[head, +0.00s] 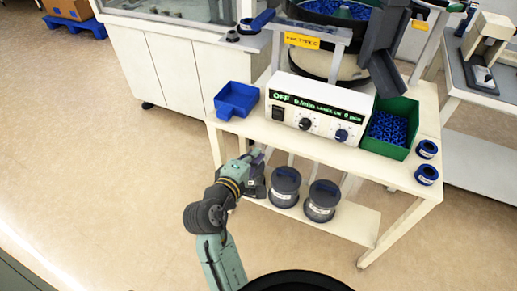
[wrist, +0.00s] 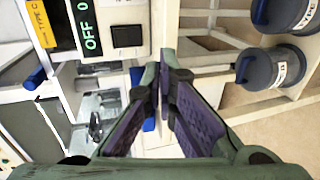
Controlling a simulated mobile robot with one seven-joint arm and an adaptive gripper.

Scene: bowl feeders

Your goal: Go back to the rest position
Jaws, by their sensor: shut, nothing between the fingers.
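My gripper (head: 256,158) is at the end of my raised arm, in front of the left front edge of the white feeder table (head: 330,156) in the head view. In the wrist view, my gripper (wrist: 166,70) has its two fingertips together, with nothing between them. It is apart from the objects on the table. The control box (head: 316,108) on the table reads OFF; part of it also shows at the top left of the wrist view (wrist: 105,25).
A blue tray (head: 236,100) and a green bin (head: 392,128) of blue parts stand on the table. Dark lidded containers (head: 285,187) (head: 321,201) sit on the lower shelf. A bowl feeder (head: 330,62) stands behind. The floor (head: 90,150) to the left is clear.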

